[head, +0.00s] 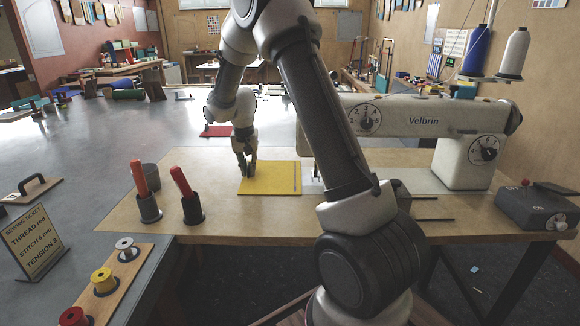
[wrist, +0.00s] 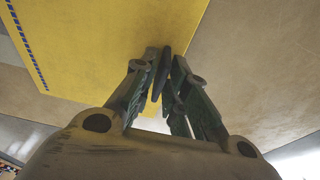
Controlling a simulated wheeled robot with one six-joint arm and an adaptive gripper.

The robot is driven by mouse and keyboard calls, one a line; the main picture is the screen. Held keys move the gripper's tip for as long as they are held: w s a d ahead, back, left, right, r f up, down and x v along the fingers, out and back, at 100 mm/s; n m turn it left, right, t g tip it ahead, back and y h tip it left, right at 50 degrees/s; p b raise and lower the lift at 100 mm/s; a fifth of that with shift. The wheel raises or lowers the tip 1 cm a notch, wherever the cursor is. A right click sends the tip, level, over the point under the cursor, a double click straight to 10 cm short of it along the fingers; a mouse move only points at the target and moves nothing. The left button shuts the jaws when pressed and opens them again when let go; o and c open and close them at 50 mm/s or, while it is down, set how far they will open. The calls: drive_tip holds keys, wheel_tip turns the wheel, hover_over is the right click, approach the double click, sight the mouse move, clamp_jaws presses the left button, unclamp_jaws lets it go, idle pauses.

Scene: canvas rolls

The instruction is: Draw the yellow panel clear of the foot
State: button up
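The yellow panel (head: 275,178) lies flat on the wooden table top, with a dark dashed line along its right end. In the wrist view the panel (wrist: 85,40) fills the upper left, its blue dashed line at far left. My gripper (head: 246,172) points down at the panel's left edge. In the wrist view the fingertips (wrist: 165,60) are close together over that edge, with a narrow dark piece between them; whether they grip the panel is unclear. The sewing machine (head: 425,122) stands right of the panel.
Two dark cups with red-orange handled tools (head: 185,195) stand left of the panel, near a grey cup (head: 150,176). A red panel (head: 216,131) lies behind my gripper. A spool board (head: 115,280) and ticket sign (head: 35,241) are front left.

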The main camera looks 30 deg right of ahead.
drive_tip(key=shift+r, duration=0.1)
drive_tip(key=shift+r, duration=1.95)
drive_tip(key=o, duration=0.6)
drive_tip(key=shift+c, duration=0.2)
wheel_tip(320, 180, up, 12)
drive_tip(key=s+a, duration=0.1)
drive_tip(key=s, duration=0.1)
drive_tip(key=shift+a+f, duration=0.15)
